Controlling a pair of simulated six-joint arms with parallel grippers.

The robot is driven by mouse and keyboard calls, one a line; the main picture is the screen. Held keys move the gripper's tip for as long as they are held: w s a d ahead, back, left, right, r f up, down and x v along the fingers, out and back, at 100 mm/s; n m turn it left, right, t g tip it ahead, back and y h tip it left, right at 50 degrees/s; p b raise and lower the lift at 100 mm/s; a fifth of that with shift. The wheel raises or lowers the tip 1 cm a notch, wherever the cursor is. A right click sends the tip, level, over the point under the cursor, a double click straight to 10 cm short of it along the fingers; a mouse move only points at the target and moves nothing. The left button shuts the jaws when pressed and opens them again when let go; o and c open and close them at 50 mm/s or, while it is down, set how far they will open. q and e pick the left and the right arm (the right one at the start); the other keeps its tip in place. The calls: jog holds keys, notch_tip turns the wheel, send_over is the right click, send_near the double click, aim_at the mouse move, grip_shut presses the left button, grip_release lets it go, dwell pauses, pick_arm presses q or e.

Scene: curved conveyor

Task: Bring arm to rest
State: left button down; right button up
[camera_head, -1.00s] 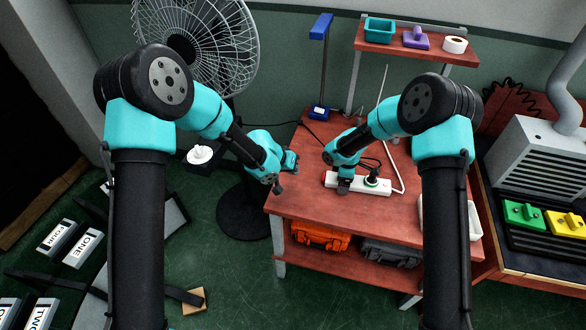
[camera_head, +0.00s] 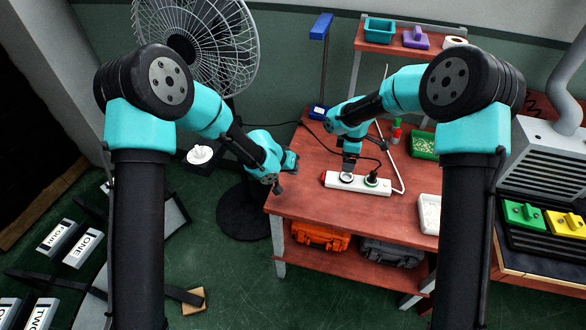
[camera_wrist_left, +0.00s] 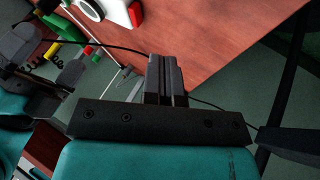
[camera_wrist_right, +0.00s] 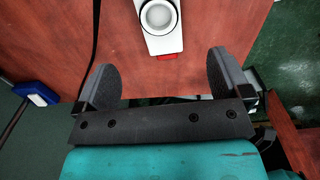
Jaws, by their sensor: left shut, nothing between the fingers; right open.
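A white power strip (camera_head: 358,184) with a red end lies on the red-brown table. A black plug (camera_head: 371,178) with a cable sits in its right part, and a round socket (camera_head: 346,177) at its left is empty. My right gripper (camera_head: 349,168) is just behind the strip's left part. In the right wrist view it (camera_wrist_right: 160,72) is open and empty, with the strip (camera_wrist_right: 162,38) beyond its fingers. My left gripper (camera_head: 279,187) is at the table's left edge. In the left wrist view its fingers (camera_wrist_left: 167,75) are shut and empty.
The table (camera_head: 310,200) is clear left of the strip. A green tray (camera_head: 424,146), small bottles (camera_head: 397,130) and a white tray (camera_head: 429,212) stand at the right. A shelf (camera_head: 400,38) rises behind; a fan (camera_head: 195,45) stands at the left.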

dwell(0.3)
